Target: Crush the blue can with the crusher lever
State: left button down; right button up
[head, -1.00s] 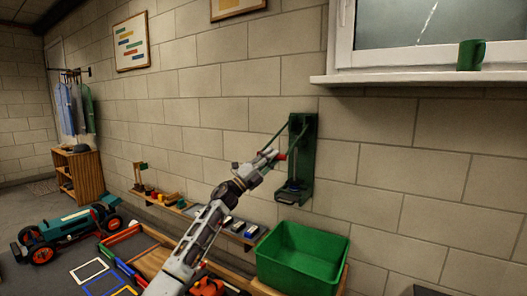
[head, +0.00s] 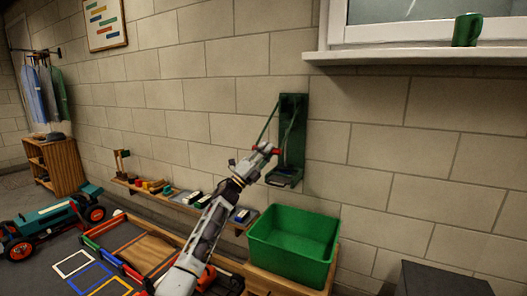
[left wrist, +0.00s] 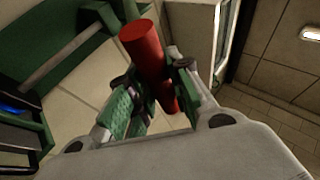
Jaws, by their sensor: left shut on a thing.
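My right gripper is out of view.
A green bin (head: 292,247) stands on a wooden stand below the crusher. A low wall shelf (head: 182,200) with small items runs left of it. A window sill (head: 400,57) with a green mug (head: 467,30) is upper right. A toy racecar (head: 50,220) is far left.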

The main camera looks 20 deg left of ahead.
pick_arm(q)
jog(key=shift+w+f, duration=0.1)
jog(key=shift+w, duration=0.05)
dwell(0.3)
jog(key=c, duration=1.6)
grip_release()
jog(key=shift+c, duration=0.2)
jog(key=o, duration=0.3)
jog(key=shift+w+d+f, duration=0.15)
jog(key=shift+w+f, duration=0.05)
jog(key=shift+w, duration=0.05)
jog(key=shift+o, duration=0.2)
jog(key=shift+s+r, duration=0.1)
jog(key=shift+s, duration=0.1)
jog(key=shift+s+a+f, duration=0.15)
jog(key=shift+a+f, duration=0.05)
jog(key=shift+a, duration=0.05)
jog(key=v, duration=1.1)
jog(key=shift+f, duration=0.15)
